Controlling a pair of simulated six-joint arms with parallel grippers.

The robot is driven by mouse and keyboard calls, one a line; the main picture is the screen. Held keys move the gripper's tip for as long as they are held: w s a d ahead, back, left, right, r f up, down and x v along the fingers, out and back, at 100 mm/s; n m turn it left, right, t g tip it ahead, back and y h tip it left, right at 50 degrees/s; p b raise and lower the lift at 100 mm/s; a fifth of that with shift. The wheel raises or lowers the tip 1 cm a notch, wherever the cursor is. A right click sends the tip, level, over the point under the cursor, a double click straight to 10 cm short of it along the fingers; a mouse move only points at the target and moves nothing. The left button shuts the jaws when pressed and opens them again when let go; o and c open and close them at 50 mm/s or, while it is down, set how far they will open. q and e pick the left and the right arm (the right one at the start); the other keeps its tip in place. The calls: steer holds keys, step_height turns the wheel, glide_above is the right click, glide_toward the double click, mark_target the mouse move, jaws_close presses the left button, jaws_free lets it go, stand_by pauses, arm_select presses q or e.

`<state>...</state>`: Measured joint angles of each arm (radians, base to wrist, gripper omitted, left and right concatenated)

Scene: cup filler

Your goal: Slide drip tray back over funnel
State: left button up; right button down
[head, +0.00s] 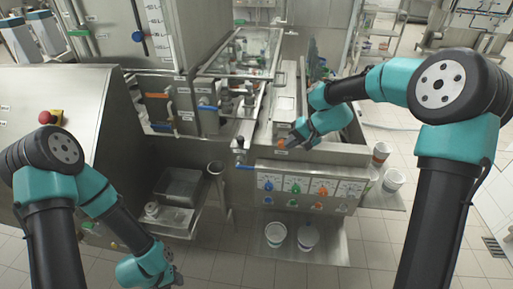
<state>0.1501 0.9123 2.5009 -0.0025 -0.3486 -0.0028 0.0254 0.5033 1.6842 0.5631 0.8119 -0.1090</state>
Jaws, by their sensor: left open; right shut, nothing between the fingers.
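My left gripper (174,272) hangs low at the bottom left, in front of the machine and over the floor; it is open and empty. My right gripper (287,143) is at the front edge of the machine top, beside a small orange part (280,143). It is shut with nothing in it; whether it touches that part is unclear. A long narrow metal tray (285,104), probably the drip tray, lies on the machine top behind the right gripper. I cannot make out the funnel for sure; a small cup-shaped metal piece (215,168) shows left of the control panel.
A control panel (308,187) with coloured knobs faces front. More cups (393,180) are at the right. A dark bin (180,187) sits at the left. A glass-covered frame (240,55) rises behind.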

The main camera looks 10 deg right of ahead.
steer(key=r, duration=0.3)
steer(key=shift+w+a, duration=0.1)
steer(key=shift+w, duration=0.15)
steer(key=shift+f, duration=0.1)
steer(key=w+a+f, duration=0.3)
steer(key=a+f, duration=0.3)
steer(key=a, duration=0.5)
steer(key=shift+w+f, duration=0.15)
steer(key=shift+f, duration=0.2)
steer(key=shift+d, duration=0.1)
